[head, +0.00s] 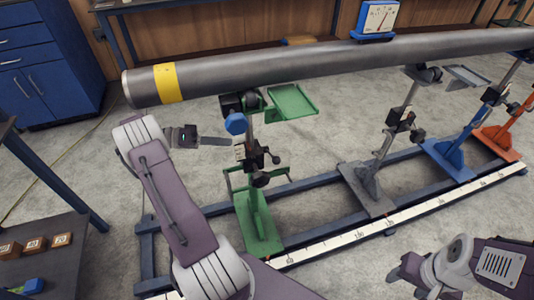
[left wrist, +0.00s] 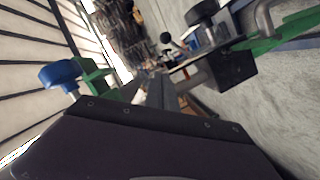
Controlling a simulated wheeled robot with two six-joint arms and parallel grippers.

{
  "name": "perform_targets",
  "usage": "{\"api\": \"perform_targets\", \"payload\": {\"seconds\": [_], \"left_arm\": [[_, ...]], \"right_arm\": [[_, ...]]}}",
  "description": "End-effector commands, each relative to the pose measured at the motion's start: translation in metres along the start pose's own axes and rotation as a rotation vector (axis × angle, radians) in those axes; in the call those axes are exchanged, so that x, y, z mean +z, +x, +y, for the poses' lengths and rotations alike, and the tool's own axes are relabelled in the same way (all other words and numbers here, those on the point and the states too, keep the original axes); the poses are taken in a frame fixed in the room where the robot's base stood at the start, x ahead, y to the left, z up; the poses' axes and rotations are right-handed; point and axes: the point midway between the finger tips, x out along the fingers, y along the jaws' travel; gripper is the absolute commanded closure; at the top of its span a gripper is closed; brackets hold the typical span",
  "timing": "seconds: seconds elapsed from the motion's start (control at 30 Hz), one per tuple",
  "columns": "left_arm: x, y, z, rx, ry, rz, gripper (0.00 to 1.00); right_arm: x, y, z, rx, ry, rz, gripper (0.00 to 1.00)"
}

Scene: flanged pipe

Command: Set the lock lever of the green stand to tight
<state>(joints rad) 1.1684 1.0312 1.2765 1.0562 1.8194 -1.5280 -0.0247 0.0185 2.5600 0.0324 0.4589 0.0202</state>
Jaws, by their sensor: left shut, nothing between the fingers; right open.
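The green stand (head: 258,232) stands on the blue rail under the left part of the grey pipe (head: 330,58). Its post carries a blue knob (head: 236,123), a small pale label plate (head: 239,152) and dark lever-like parts with black knobs (head: 267,158); I cannot tell the lock lever's setting. My left gripper (head: 229,142) is shut and empty, its tips close to the post's left side, just below the blue knob; contact is unclear. The left wrist view shows the blue knob (left wrist: 60,74), a black block (left wrist: 232,68) and black knobs (left wrist: 166,38) beyond the fingers. My right gripper (head: 398,275) is open and empty at lower right.
A green tray (head: 291,101) juts out right of the post top. Grey (head: 368,190), blue (head: 446,155) and orange (head: 500,137) stands follow along the rail. A dark table (head: 50,240) is at left.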

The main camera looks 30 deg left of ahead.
Motion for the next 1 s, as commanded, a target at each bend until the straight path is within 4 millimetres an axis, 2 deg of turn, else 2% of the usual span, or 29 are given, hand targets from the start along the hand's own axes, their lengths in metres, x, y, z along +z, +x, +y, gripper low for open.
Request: {"api": "perform_targets", "payload": {"seconds": [0.17,0.6,0.8,1.0], "left_arm": [[0.001,0.016,-0.001,0.003,-0.001,-0.004,1.00],[0.006,0.107,-0.002,0.002,-0.004,-0.005,1.00],[0.025,0.125,-0.001,0.000,-0.004,-0.003,1.00],[0.029,0.130,0.000,-0.001,-0.002,-0.003,1.00]], "right_arm": [[0.001,0.004,0.000,0.000,0.000,0.000,0.46],[0.003,0.026,0.001,0.000,0.000,0.000,0.46],[0.003,0.033,0.001,0.000,0.000,0.000,0.46],[0.004,0.033,0.001,0.000,0.000,0.000,0.46]]}}
